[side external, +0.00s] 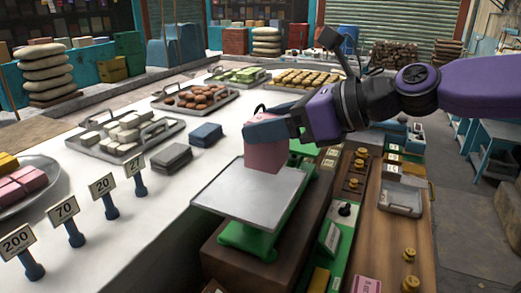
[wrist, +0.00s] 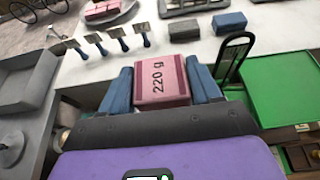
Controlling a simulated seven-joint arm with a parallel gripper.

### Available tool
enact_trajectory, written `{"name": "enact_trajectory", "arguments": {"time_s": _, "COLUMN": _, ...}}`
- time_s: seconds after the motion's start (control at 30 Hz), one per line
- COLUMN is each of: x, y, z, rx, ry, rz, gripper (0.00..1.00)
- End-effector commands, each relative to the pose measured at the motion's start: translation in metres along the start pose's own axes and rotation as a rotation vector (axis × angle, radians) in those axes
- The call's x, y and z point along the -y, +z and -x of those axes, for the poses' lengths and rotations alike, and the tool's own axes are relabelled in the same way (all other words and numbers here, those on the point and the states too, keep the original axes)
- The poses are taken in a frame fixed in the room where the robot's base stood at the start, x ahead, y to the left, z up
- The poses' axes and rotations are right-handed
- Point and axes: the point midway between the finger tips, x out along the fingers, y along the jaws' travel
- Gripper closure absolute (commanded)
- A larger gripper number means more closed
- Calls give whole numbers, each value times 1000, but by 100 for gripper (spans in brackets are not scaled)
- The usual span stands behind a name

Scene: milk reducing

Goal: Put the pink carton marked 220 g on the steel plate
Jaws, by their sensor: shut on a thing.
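The pink carton (side external: 265,157) is held by my gripper (side external: 272,130) at the far edge of the steel plate (side external: 243,200) in the side view. Its lower part overlaps the plate's far edge there; I cannot tell whether it touches. In the wrist view the carton (wrist: 162,78) is marked 220 g. It sits between the two blue fingers of my gripper (wrist: 162,88), which are shut on its sides. The steel plate rests on a green scale body (side external: 243,240) and its visible top is bare.
Number signs (side external: 70,210) stand on the white counter left of the plate. A black arch handle (wrist: 234,52) and green surface (wrist: 287,85) lie right of the carton in the wrist view.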

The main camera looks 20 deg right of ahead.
Motion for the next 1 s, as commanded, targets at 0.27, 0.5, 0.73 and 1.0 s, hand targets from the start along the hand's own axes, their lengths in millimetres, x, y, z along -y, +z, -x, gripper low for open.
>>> {"name": "enact_trajectory", "arguments": {"time_s": 0.27, "x": 1, "y": -8, "z": -17, "rx": 3, "ry": 2, "rz": 0, "gripper": 76}}
{"name": "enact_trajectory", "arguments": {"time_s": 0.5, "x": 1, "y": -10, "z": -21, "rx": 2, "ry": 1, "rz": 0, "gripper": 76}}
{"name": "enact_trajectory", "arguments": {"time_s": 0.73, "x": 2, "y": -16, "z": -27, "rx": 0, "ry": -1, "rz": 0, "gripper": 76}}
{"name": "enact_trajectory", "arguments": {"time_s": 1.0, "x": 2, "y": -23, "z": -31, "rx": -1, "ry": -1, "rz": -1, "gripper": 76}}
